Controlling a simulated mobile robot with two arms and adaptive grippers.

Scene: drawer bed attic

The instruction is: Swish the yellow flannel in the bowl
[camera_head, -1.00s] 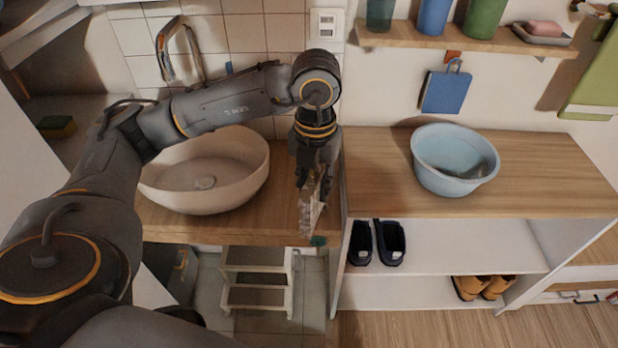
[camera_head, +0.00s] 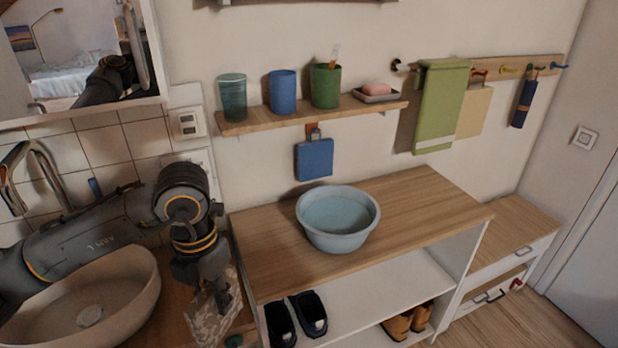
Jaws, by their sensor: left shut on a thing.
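A light blue bowl (camera_head: 312,234) stands upright on the wooden shelf top, with a pale blue-grey inside. A plain pale yellow cloth (camera_head: 474,112) hangs from the hook rail, partly behind a green towel. My left gripper (camera_head: 215,290) points down near the front edge of the counter, left of the bowl and apart from it. It is shut on a patterned grey-beige cloth (camera_head: 208,318), which hangs down from the fingers. My right gripper is not in view.
A round basin (camera_head: 125,322) stands at the left under my arm. A wall shelf (camera_head: 240,124) with several cups and a soap dish (camera_head: 376,98) is above the bowl. The wooden top (camera_head: 425,205) is clear on the bowl's right. Shoes stand below.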

